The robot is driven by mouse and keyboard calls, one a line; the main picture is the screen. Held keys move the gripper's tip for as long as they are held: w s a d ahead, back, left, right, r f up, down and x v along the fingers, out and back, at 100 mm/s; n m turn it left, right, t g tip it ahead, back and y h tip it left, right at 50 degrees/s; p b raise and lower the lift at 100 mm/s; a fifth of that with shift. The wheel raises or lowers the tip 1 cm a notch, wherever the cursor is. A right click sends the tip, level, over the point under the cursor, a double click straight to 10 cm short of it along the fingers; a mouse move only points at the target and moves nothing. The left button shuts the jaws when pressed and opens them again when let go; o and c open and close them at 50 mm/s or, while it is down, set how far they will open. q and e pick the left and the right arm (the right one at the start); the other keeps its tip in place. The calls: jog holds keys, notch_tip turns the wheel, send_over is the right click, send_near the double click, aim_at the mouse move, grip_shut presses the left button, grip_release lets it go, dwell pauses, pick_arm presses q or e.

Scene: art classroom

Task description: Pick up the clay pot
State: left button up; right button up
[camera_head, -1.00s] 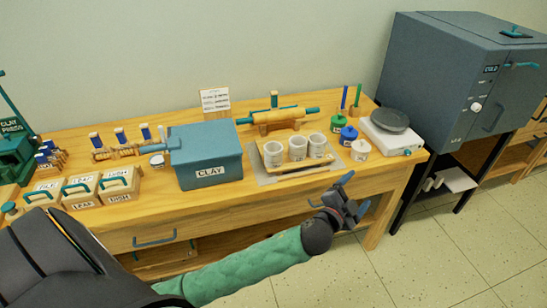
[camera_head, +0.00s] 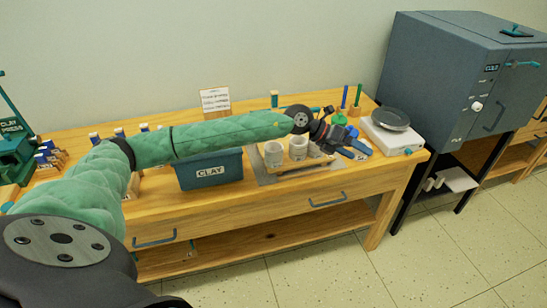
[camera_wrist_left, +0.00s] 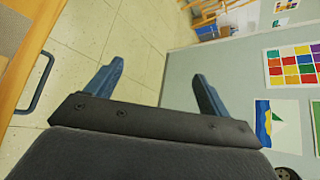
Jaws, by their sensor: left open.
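Pale grey clay pots stand upright on a wooden board on the worktable, right of the blue-grey clay bin. The left pot (camera_head: 273,154) and the middle pot (camera_head: 298,148) show in the head view. A third, right-hand pot is mostly hidden behind my left gripper. My left gripper (camera_head: 357,150) is open and empty. It is over the table's right part, just right of the pots and apart from the two visible ones. In the left wrist view its blue fingers (camera_wrist_left: 157,70) are spread with nothing between them, and no pot shows there.
The clay bin (camera_head: 209,170) is partly under my left arm. A white scale (camera_head: 392,138) stands right of my gripper; a green-topped jar (camera_head: 339,119) is close behind it. A kiln (camera_head: 460,75) stands at the far right. Floor in front is clear.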

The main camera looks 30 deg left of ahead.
pick_arm(q)
jog(key=w+a+f+g+y, duration=0.15)
jog(key=a+y, duration=0.35)
jog(key=a, duration=0.9)
jog(key=g+y, duration=0.3)
jog(key=y, duration=0.4)
send_over(273, 153)
jog(key=w+a, duration=0.2)
jog(key=w, duration=0.1)
jog(key=f, duration=0.2)
jog(key=shift+s+d+f+n+p, duration=0.1)
jog(key=shift+f+n+p, duration=0.25)
jog(key=shift+f, duration=0.95)
jog(key=f, duration=0.1)
jog(key=f+p, duration=0.2)
jog(key=f, duration=0.1)
jog(key=shift+s+d, duration=0.1)
jog(key=shift+s, duration=0.15)
jog(key=shift+f, duration=0.35)
jog(key=c, duration=0.9)
jog(key=shift+c, duration=1.1)
pick_arm(e)
notch_tip(273, 153, down, 9)
jog(key=w, duration=0.2)
jog(key=shift+d+r, duration=0.2)
jog(key=shift+d, duration=0.1)
pick_arm(q)
jog(key=shift+r, duration=0.15)
